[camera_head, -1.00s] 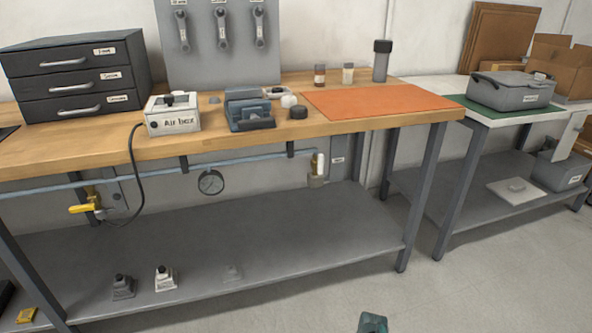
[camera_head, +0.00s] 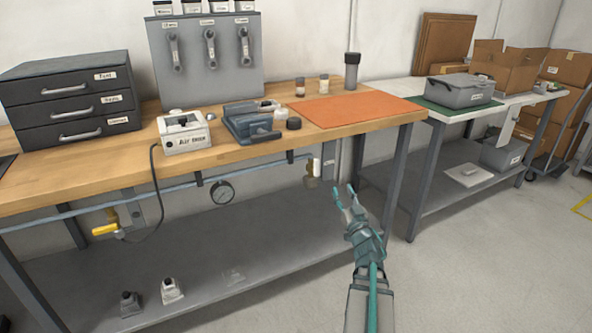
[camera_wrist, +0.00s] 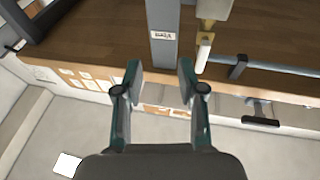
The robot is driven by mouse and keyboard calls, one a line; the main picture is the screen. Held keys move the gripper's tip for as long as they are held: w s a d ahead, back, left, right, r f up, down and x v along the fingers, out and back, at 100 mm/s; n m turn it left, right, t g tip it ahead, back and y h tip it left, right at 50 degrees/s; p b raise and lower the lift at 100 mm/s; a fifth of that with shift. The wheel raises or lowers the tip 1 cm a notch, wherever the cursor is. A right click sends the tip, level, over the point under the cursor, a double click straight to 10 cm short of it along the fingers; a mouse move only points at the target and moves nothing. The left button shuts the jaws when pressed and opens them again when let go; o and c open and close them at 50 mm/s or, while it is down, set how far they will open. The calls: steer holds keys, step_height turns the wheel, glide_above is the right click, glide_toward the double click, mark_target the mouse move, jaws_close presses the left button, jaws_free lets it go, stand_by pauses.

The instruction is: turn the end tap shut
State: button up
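A blue-grey pipe (camera_head: 165,189) runs under the front of the wooden bench. At its right end is a small brass tap (camera_head: 310,182) with a pale upright part (camera_head: 316,167). The wrist view also shows brass (camera_wrist: 206,38) with a white handle-like piece (camera_wrist: 203,58), right of my fingers. A yellow-handled valve (camera_head: 105,229) sits at the pipe's left. My gripper (camera_head: 343,188) is open and empty, in front of and a little right of the brass tap, not touching it. Its two fingers stand apart in the wrist view (camera_wrist: 159,68).
A round gauge (camera_head: 222,192) hangs from the pipe. A grey post with a label (camera_wrist: 164,38) is close ahead in the wrist view. The lower shelf (camera_head: 215,245) has free room. Open floor lies at the right.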

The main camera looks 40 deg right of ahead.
mark_target(318, 168)
steer(key=a+r+n+t+y, duration=0.2)
steer(key=a+n+y, duration=0.1)
steer(key=a+y, duration=0.15)
steer(key=shift+h, duration=0.25)
steer(key=b+x, duration=0.2)
steer(key=x, duration=0.9)
steer(key=shift+w+a+r, duration=0.1)
steer(key=shift+a+r, duration=0.05)
jaws_close()
